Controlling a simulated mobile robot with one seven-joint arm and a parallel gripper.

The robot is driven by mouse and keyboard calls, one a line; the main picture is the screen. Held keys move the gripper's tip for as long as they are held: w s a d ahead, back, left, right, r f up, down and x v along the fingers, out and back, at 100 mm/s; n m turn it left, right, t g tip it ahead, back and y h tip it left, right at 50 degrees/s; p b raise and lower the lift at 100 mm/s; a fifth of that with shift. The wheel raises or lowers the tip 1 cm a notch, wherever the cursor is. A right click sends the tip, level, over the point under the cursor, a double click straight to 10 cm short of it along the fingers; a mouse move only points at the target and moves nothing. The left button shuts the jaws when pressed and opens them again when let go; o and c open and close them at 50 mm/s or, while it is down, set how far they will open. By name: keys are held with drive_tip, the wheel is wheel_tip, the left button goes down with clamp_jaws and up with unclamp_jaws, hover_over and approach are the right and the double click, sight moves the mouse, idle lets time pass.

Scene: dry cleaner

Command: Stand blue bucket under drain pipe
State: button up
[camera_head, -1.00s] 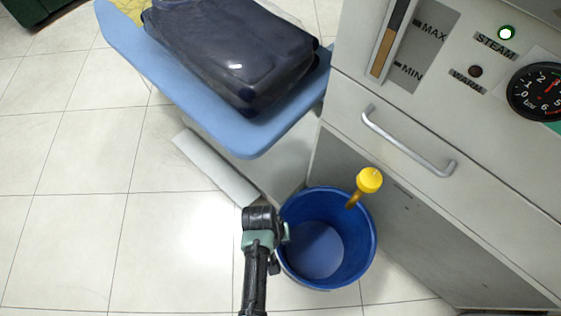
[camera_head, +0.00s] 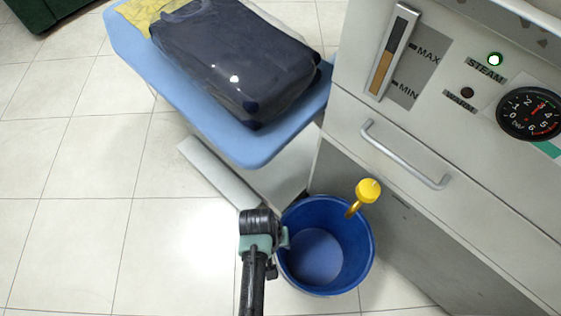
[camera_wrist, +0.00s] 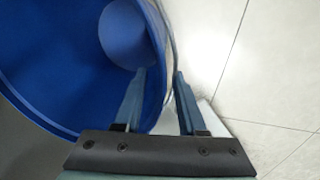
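The blue bucket (camera_head: 318,283) stands upright on the tiled floor beside the machine. The yellow drain pipe (camera_head: 367,191) sticks out from the machine's lower front, and its lower end shows over the bucket's mouth near the far right rim. My gripper (camera_head: 285,238) is at the bucket's left rim. In the wrist view, my gripper (camera_wrist: 160,75) has one finger inside the bucket (camera_wrist: 60,75) and one outside, with the wall between them. A gap shows between the inner finger and the wall, so it looks open. The bucket looks empty; its base is partly shadowed.
The grey machine (camera_head: 400,140) with a drawer handle (camera_head: 402,156) and gauge rises right of the bucket. A blue ironing board (camera_head: 190,98) with a dark wrapped bundle (camera_head: 235,60) overhangs the upper left.

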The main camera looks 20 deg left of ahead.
wheel_tip(320, 180, up, 8)
drive_tip(key=a+p, duration=0.1)
drive_tip(key=p, duration=0.3)
drive_tip(key=shift+s+a+r, duration=0.15)
drive_tip(key=shift+s+r, duration=0.05)
drive_tip(key=shift+s, duration=0.15)
